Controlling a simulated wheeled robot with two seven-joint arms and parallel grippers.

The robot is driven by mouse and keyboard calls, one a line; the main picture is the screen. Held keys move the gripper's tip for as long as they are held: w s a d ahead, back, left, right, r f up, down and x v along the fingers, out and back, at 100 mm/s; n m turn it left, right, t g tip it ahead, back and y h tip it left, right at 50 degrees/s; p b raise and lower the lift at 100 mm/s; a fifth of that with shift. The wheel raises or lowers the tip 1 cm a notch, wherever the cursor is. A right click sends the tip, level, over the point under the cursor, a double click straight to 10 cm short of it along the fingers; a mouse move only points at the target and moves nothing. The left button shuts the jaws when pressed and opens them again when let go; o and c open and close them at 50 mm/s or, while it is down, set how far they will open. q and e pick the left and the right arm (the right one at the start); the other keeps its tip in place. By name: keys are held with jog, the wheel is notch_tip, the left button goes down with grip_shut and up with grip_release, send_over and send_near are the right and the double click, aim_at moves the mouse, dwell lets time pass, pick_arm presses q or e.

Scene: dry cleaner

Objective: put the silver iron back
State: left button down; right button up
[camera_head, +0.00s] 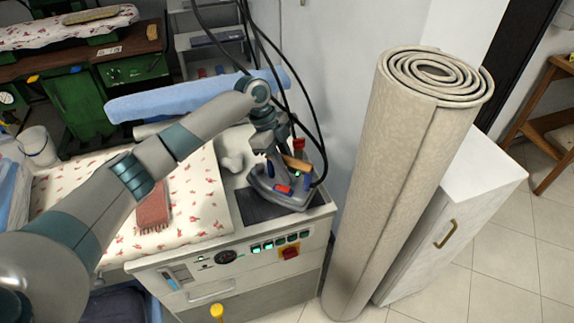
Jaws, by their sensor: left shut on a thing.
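The silver iron (272,193) is at the right end of the pressing station, over a dark rest plate (250,212). It has a wooden handle (297,163) and red and blue parts on its top. My left gripper (270,148) comes down on the iron from above and is shut on it. The exact grip point is partly hidden by the gripper. I cannot tell whether the iron's sole touches the plate or hovers just above it. My right gripper is not in view.
A floral padded board (190,205) with a reddish cloth (153,207) lies left of the iron. A blue padded arm (190,95) is behind. Black cables hang near the iron. A rolled carpet (400,170) and a white cabinet (450,220) stand close on the right.

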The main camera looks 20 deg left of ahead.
pick_arm(q)
jog(key=shift+w+r, duration=0.1)
jog(key=shift+r, duration=0.15)
jog(key=shift+f, duration=0.2)
jog(key=shift+f+p, duration=0.45)
jog(key=shift+f, duration=1.2)
jog(key=c, duration=1.6)
grip_release()
jog(key=shift+f, duration=0.3)
jog(key=shift+o, duration=0.3)
jog(key=shift+s+r, duration=0.1)
jog(key=shift+s, duration=0.15)
jog(key=shift+w, duration=0.1)
